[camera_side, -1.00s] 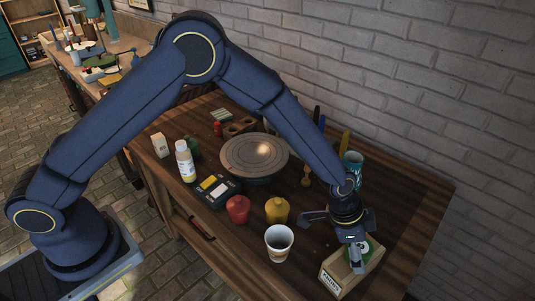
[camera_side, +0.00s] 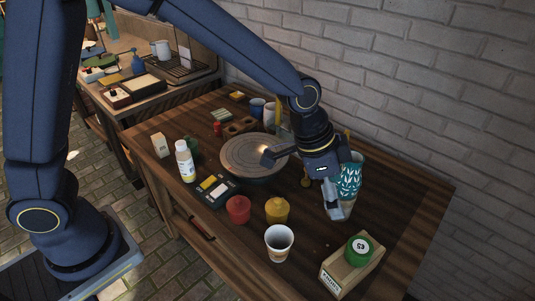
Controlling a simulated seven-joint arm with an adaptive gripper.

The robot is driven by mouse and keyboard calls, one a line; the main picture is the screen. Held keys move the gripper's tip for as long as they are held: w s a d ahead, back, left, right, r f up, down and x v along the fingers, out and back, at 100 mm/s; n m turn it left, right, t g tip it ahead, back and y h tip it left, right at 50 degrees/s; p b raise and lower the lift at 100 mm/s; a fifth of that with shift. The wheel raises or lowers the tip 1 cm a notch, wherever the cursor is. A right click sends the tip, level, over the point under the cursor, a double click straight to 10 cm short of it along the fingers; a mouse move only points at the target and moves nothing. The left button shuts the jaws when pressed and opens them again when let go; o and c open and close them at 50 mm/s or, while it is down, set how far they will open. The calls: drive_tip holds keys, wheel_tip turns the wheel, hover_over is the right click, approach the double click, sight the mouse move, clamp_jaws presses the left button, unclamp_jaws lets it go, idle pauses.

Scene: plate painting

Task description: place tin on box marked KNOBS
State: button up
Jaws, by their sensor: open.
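The green tin (camera_side: 359,249), with a white label on its lid, rests on top of the wooden box marked KNOBS (camera_side: 338,274) at the front right of the table. My gripper (camera_side: 300,184) is open and empty. It is above the table, up and to the left of the tin, clear of it. One finger is near the turntable and the other is in front of the teal patterned cup.
The teal patterned cup (camera_side: 349,178) stands close to my gripper's right finger. A white cup (camera_side: 279,243), a yellow pot (camera_side: 277,210) and a red pot (camera_side: 238,209) stand in front. The round turntable (camera_side: 250,154) is behind. The table's right end is clear.

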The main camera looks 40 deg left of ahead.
drive_tip(key=s+a+r+n+t, duration=0.1)
drive_tip(key=s+a+r+n, duration=0.2)
drive_tip(key=a+r, duration=0.65)
drive_tip(key=s+a+r+n+t+y, duration=0.1)
drive_tip(key=s+a+n, duration=0.6)
drive_tip(key=s+a, duration=0.8)
drive_tip(key=shift+s+a+r+n+t+y, duration=0.25)
drive_tip(key=shift+a+r+n+t+y, duration=0.15)
drive_tip(key=shift+a+r+y, duration=0.65)
